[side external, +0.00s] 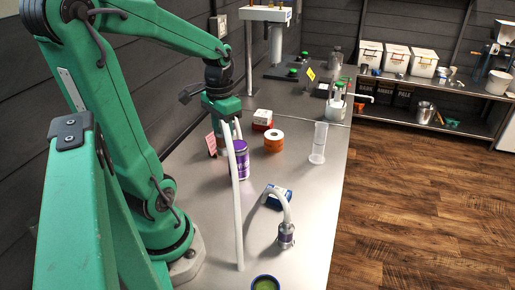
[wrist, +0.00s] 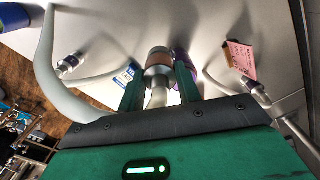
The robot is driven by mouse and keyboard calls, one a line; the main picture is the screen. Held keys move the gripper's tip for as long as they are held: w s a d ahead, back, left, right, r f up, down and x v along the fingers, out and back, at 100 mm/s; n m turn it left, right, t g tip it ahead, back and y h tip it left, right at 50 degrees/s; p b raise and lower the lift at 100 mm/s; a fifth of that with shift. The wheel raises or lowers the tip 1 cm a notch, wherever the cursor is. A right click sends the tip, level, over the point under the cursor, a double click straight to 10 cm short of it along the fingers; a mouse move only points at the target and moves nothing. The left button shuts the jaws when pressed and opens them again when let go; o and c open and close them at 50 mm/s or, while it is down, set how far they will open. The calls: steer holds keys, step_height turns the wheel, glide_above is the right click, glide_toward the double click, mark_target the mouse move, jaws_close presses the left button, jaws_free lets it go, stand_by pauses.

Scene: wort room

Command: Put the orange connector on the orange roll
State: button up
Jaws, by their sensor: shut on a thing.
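My gripper (wrist: 159,82) is shut on a metal connector (wrist: 158,58) with an orange-brown band, at the end of a white hose. In the side view my gripper (side external: 222,108) is above the bench, behind and above a purple can (side external: 239,162); the held connector is hard to make out there. A white hose (side external: 237,205) hangs from near my gripper down to the bench. The orange roll (side external: 273,144), with a pale top and a dark centre hole, lies flat on the bench to the right of my gripper. I cannot make out the roll in the wrist view.
A pink card (side external: 211,145) stands left of the can.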

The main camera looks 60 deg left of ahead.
step_height(320, 180, up, 8)
steer(key=shift+r, duration=0.15)
steer(key=w+a+n, duration=0.2)
steer(key=w, duration=2.1)
steer(key=shift+w+d+f, duration=0.1)
steer(key=shift+f, duration=1.25)
steer(key=shift+w+d+f, duration=0.1)
steer(key=shift+f, duration=1.25)
glide_above(274, 134)
step_height(274, 134, down, 7)
steer(key=shift+f, duration=2)
steer(key=shift+f, duration=0.1)
